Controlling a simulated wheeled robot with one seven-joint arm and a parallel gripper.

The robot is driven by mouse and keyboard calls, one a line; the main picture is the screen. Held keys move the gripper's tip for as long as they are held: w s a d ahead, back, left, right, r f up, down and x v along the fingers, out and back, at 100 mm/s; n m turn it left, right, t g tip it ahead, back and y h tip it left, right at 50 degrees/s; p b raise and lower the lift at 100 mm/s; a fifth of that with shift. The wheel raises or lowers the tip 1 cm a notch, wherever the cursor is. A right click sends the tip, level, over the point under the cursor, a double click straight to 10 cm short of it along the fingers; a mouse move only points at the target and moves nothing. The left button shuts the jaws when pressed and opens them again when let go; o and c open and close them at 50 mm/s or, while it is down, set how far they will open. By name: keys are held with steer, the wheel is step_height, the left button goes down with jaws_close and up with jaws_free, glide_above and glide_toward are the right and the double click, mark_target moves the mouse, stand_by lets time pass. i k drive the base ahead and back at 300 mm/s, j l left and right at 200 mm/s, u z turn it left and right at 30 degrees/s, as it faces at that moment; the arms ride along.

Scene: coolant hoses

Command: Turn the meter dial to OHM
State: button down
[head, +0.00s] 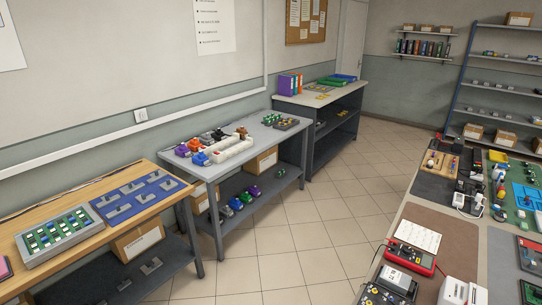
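A red meter-like device (412,257) with a pale display lies on the workbench at the lower right, just below a white printed sheet (416,237). Its dial and its lettering are too small to read, so I cannot tell where the dial points. My gripper is not in view, and nothing shows in contact with the meter.
A dark box with a pale panel (397,279) and white blocks (462,292) stand close to the meter. The long bench (433,216) carries many tools further back. Side tables line the left wall. The tiled floor (300,235) between is clear.

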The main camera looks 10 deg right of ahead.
mark_target(406, 251)
steer(key=z, duration=1.55)
steer(key=k+j+u, duration=0.1)
steer(key=u, duration=0.3)
steer(key=k+j+u, duration=0.1)
steer(key=u, duration=0.3)
steer(key=j+u, duration=0.4)
steer(key=k+j+u, duration=0.1)
steer(key=u, duration=0.25)
steer(key=i+j+u, duration=0.2)
steer(key=j+u, duration=0.25)
steer(key=i+j+u, duration=0.2)
steer(key=u, duration=0.25)
steer(key=i+z, duration=0.45)
steer(key=i+j+z, duration=0.15)
steer(key=i+z, duration=0.3)
steer(key=i+l+z, duration=0.3)
steer(key=z, duration=0.15)
steer(key=i+l+z, duration=0.1)
steer(key=i+z, duration=0.85)
steer(key=i+j+z, duration=0.2)
steer(key=i+z, duration=0.25)
steer(key=i+l, duration=0.25)
steer(key=i, duration=0.15)
steer(key=i+l+z, duration=0.1)
steer(key=i+l, duration=0.2)
steer(key=i, duration=0.15)
